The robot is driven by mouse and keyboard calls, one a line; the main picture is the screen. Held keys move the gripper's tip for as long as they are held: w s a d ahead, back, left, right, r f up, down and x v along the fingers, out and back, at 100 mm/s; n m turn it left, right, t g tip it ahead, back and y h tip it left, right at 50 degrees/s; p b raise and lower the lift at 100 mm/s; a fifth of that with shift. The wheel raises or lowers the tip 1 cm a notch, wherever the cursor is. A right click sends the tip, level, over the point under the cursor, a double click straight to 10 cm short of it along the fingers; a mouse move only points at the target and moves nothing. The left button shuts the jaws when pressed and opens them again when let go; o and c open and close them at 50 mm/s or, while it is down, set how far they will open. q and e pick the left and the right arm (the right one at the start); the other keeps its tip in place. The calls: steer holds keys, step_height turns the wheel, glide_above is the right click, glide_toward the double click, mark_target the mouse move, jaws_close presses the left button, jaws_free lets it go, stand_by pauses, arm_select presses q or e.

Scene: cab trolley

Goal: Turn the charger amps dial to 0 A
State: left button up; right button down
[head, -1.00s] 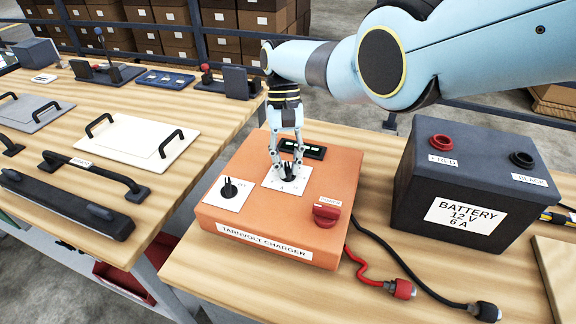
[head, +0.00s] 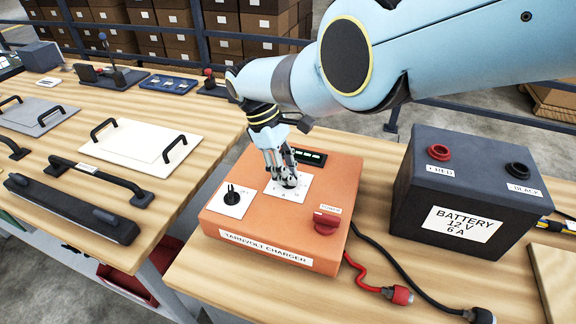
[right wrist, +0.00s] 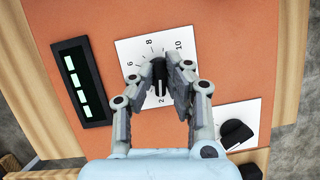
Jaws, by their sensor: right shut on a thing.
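The orange charger (head: 330,240) stands on the right wooden bench. My right gripper (head: 288,182) reaches down onto the black amps dial on its white plate (head: 301,192). In the right wrist view its fingers (right wrist: 159,78) are shut on the dial (right wrist: 158,70), one on each side. The printed 2, 6, 8 and 10 show on the plate (right wrist: 133,50); the 0 does not show, and the exact pointer direction is hard to tell. A second black dial (head: 232,194) stands on its own plate beside it; it also shows in the right wrist view (right wrist: 236,132). My left gripper is not in view.
A display (head: 309,157) with green marks lies behind the amps dial. A red power knob (head: 326,222) is at front right. The dark battery (head: 470,190) stands to the right. Red and black clamp leads (head: 400,295) lie in front of it.

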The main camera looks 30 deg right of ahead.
steer(key=n+t+p, duration=0.1)
steer(key=n+p, duration=0.1)
steer(key=n, duration=0.1)
steer(key=shift+a+r+n+h, duration=0.1)
steer(key=shift+r+n+h, duration=0.05)
steer(key=shift+n+h, duration=0.25)
steer(key=shift+n+t+p, duration=0.3)
steer(key=shift+n+p, duration=0.35)
steer(key=shift+n, duration=0.25)
steer(key=shift+s+n+t+h, duration=0.15)
steer(key=shift+n+t+h, duration=0.3)
steer(key=shift+n, duration=0.75)
steer(key=shift+f+n+t, duration=0.2)
steer(key=shift+n+t, duration=0.25)
steer(key=shift+n, duration=1.05)
steer(key=c, duration=1.4)
jaws_free()
steer(key=shift+o, duration=0.2)
steer(key=shift+r, duration=0.15)
steer(key=v, duration=0.7)
steer(key=shift+a, duration=0.15)
